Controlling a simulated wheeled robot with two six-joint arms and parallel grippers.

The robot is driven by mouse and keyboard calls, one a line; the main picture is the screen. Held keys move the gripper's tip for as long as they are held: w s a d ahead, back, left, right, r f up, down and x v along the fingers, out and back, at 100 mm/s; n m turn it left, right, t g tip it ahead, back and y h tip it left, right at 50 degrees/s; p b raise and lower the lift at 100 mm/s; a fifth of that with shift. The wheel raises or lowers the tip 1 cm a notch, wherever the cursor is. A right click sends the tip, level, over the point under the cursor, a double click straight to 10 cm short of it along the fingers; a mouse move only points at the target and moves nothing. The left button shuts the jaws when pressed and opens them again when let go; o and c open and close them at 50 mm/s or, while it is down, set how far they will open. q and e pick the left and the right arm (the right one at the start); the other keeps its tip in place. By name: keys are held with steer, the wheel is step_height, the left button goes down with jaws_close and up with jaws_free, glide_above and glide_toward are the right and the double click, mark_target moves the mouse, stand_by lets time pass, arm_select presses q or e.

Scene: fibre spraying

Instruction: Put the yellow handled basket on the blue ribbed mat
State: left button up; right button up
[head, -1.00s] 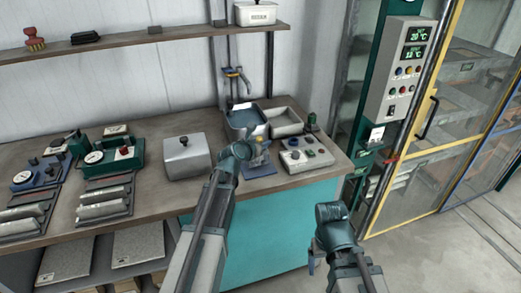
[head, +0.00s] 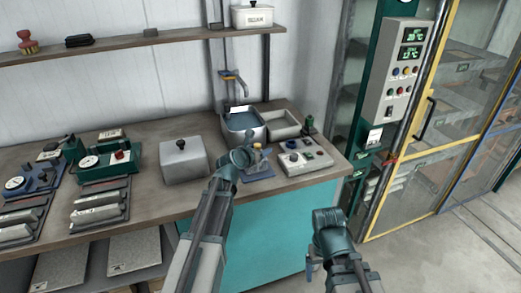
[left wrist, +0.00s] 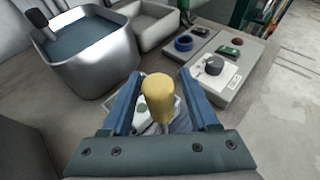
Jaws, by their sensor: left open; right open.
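The basket's yellow handle (left wrist: 158,98) stands up between the two blue fingers of my left gripper (left wrist: 160,76) in the left wrist view. The fingers are open, with gaps on both sides of the handle. The basket's pale body (left wrist: 147,120) is mostly hidden below the handle and fingers. In the head view the basket (head: 258,156) is small, beside my left gripper (head: 250,160), above the bench's front part. A blue patch (head: 260,174), perhaps the ribbed mat, shows under it; its ribs are too small to tell. My right gripper (head: 311,264) hangs empty in front of the bench.
A metal basin of water (head: 243,127) and a grey tray (head: 281,123) stand behind the basket. A control box (head: 304,160) stands to its right, a lidded metal box (head: 183,162) to its left. A yellow-framed cabinet (head: 430,150) stands beyond the bench's right end.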

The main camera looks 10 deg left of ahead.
arm_select(q)
steer(key=p+v, duration=0.4)
steer(key=v, duration=0.8)
steer(key=shift+r+p, duration=0.2)
steer(key=shift+p, duration=0.15)
steer(key=s+d+f+m+g+h, duration=0.1)
steer(key=s+d+f+m+g, duration=0.35)
steer(key=d+m, duration=0.45)
steer(key=s+d+f+m+g+h, duration=0.1)
steer(key=s+d+f+m+g, duration=0.2)
steer(key=s+d+f+m, duration=0.5)
steer(key=s+f+m+g+y, duration=0.1)
steer(key=s+m+g+y, duration=0.5)
steer(key=s+m, duration=0.5)
steer(key=shift+m, duration=4.8)
steer(key=shift+s+d, duration=0.1)
